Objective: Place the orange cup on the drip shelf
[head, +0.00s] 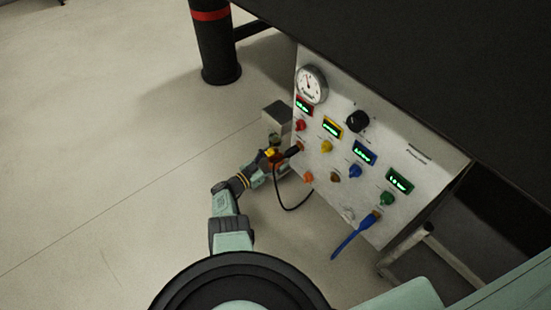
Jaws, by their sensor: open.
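My arm reaches up from the bottom of the head view to the left side of the panel. My gripper (275,157) is there, small and dark, with its jaws open. A small orange-red patch shows at the gripper; I cannot tell whether it is the orange cup or a part of the gripper. A small orange round piece (308,178) sits low on the panel face, and it looks like a knob or connector. I cannot make out the drip shelf for certain; a grey box-like piece (277,112) juts out at the panel's left edge, just above the gripper.
The light panel (400,212) carries a gauge (312,84), a black knob (357,121), lit displays and coloured knobs. A black cable (280,200) loops below the gripper. A blue cable (350,238) hangs at lower right. A black post (215,45) stands behind. Floor at left is clear.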

